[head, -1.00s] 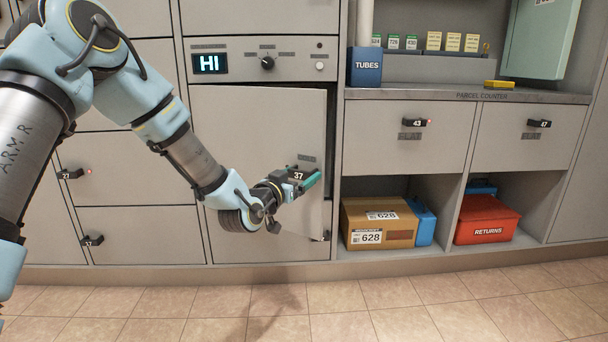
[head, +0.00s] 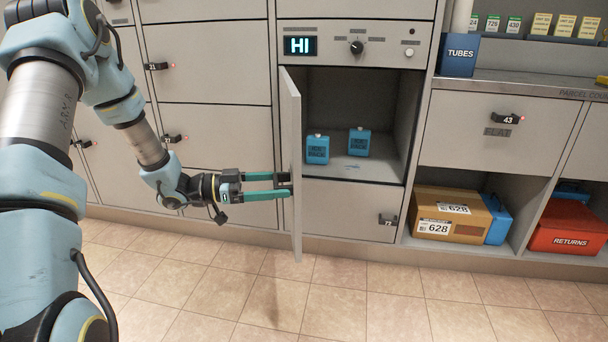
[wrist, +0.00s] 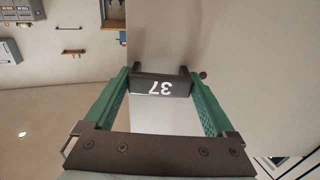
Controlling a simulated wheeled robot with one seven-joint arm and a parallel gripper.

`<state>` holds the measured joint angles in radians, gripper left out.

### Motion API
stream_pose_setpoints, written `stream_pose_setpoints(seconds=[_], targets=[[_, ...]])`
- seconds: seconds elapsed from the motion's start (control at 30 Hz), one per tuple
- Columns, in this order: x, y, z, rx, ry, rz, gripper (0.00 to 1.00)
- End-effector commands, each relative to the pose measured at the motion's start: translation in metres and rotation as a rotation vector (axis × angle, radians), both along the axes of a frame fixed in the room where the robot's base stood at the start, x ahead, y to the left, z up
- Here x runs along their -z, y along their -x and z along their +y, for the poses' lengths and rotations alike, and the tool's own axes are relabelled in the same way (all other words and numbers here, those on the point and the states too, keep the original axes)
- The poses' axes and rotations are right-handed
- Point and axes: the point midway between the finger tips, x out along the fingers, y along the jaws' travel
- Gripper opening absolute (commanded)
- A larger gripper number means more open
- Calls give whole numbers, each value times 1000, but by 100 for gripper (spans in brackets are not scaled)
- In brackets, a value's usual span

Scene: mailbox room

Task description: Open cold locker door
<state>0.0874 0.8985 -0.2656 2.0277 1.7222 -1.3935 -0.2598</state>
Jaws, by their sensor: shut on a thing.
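The cold locker door (head: 297,165) stands swung wide open and is seen nearly edge-on in the head view. Its black handle marked 37 (wrist: 161,86) sits between my green fingers in the wrist view. My gripper (head: 288,187) is shut on that handle, left of the locker opening. The locker inside (head: 385,170) is visible and holds two blue bottle-like containers (head: 317,150) (head: 358,142) on its floor.
Closed drawer 43 (head: 490,132) and an open shelf with a cardboard box (head: 445,215) and red returns bin (head: 568,228) are at the right. A closed lower locker (head: 345,210) is below the opening. The tiled floor (head: 240,290) in front is clear.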

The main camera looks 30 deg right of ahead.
Motion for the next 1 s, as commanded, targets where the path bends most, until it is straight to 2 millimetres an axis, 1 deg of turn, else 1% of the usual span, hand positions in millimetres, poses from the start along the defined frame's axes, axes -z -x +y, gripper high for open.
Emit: stream_pose_setpoints(seconds=[0.03,0.1,0.3,0.47,0.77,0.8,0.87,1.0], targets=[[-2,-4,7,18,1,-1,0],[-2,-8,15,41,2,0,0],[-1,-15,29,81,2,0,0],[-1,-17,32,92,4,-1,0],[-1,-16,31,92,5,-1,0],[-1,-16,31,92,5,-2,93],[-1,-16,31,92,4,-2,100],[-1,-17,31,91,4,-2,100]])
